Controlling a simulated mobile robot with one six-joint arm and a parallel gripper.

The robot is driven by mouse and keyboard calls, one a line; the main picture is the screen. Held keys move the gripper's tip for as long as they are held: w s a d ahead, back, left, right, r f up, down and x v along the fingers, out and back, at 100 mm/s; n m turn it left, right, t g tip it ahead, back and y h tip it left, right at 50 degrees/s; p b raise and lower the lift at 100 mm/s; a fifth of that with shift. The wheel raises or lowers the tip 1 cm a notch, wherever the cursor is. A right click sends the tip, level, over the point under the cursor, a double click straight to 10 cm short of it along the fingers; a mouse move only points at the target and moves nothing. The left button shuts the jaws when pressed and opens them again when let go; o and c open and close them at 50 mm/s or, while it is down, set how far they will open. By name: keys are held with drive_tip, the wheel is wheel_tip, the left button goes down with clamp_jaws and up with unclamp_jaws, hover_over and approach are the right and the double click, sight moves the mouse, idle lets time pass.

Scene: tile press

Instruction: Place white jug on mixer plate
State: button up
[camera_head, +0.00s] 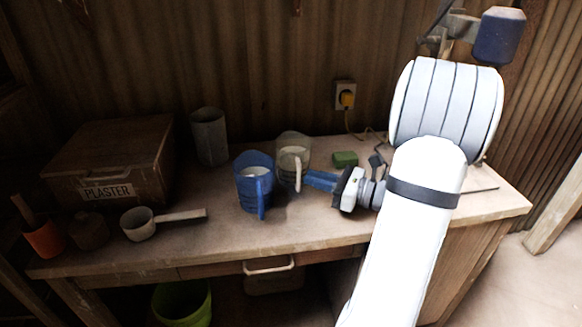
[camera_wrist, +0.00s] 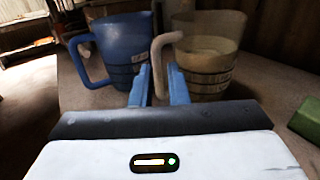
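The white jug (camera_head: 291,150), translucent and holding pale contents, stands upright on the bench. In the wrist view the white jug (camera_wrist: 215,45) is at the upper right with its white handle (camera_wrist: 160,50) turned towards me. My gripper (camera_head: 312,178) is low over the bench, just right of the jug. Its blue fingers (camera_wrist: 159,75) are apart, with the handle's lower part between or just beyond their tips; I cannot tell which. The mixer, with a blue-grey head (camera_head: 499,36), stands at the back right. Its plate is not visible, with my arm in front of that area.
A blue jug (camera_head: 254,181) stands close left of the white one and also shows in the wrist view (camera_wrist: 122,45). A green block (camera_head: 345,158) lies to the right. A grey container (camera_head: 209,137), a plaster box (camera_head: 110,160) and a scoop (camera_head: 138,224) occupy the left side.

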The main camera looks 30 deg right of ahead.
sight(299, 188)
drive_tip(key=x, duration=0.4)
drive_tip(key=shift+a+f, duration=0.2)
drive_tip(key=shift+f, duration=0.05)
clamp_jaws()
idle(0.9)
drive_tip(key=shift+w+r, duration=0.1)
drive_tip(key=shift+r, duration=0.15)
idle(0.4)
